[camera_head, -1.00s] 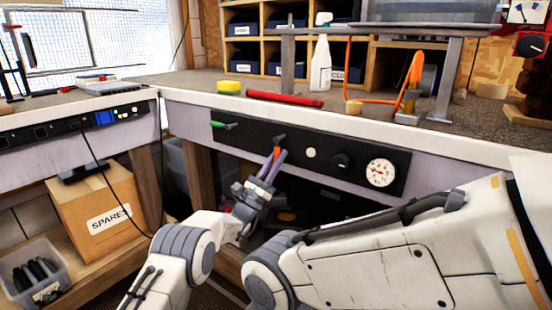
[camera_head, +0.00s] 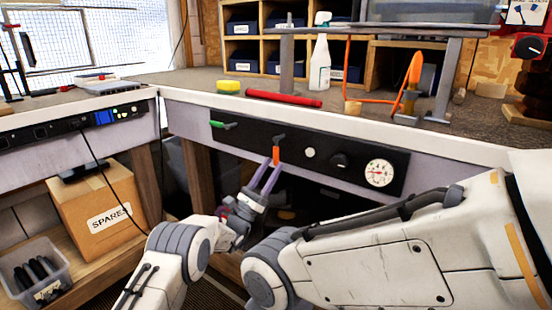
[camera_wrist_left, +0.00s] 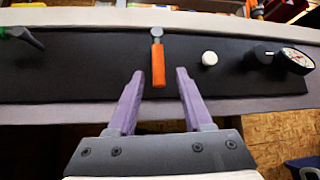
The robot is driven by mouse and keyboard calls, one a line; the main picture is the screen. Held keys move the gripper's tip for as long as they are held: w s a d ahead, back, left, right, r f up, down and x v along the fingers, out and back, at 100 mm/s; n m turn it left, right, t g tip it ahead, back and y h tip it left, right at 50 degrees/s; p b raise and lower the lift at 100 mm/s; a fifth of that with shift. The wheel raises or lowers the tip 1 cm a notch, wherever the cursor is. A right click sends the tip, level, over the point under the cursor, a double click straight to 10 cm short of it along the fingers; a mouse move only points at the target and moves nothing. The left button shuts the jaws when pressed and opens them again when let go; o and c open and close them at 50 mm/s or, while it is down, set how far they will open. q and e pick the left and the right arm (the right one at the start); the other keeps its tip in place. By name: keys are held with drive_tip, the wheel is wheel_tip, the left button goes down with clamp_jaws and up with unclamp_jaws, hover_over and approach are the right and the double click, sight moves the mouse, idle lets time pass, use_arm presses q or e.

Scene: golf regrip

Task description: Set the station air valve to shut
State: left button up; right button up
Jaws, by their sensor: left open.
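A black panel (camera_head: 225,136) on the front of the bench carries a lever with an orange handle (camera_head: 276,156), which hangs straight down from its pivot. In the left wrist view the orange handle (camera_wrist_left: 158,65) is near the middle, also pointing straight down. My left gripper (camera_head: 273,166) is open and empty just in front of and below the handle. In the left wrist view its purple fingers (camera_wrist_left: 160,82) are apart, one on each side of the handle's lower end, with clear gaps. A green-handled lever (camera_head: 222,125) sits at the panel's left. My right gripper is not in view.
The panel also has a white button (camera_head: 310,153), a black knob (camera_head: 340,161) and a round gauge (camera_head: 379,173). The benchtop above holds a red tube (camera_head: 283,99) and a yellow block (camera_head: 228,87). A cardboard box (camera_head: 103,205) stands at the lower left.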

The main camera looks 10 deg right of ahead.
use_arm(q)
drive_tip(key=v, duration=0.6)
drive_tip(key=shift+a+f+p, duration=0.2)
drive_tip(key=shift+a+p, duration=0.05)
drive_tip(key=shift+p, duration=0.2)
drive_tip(key=shift+s, duration=0.1)
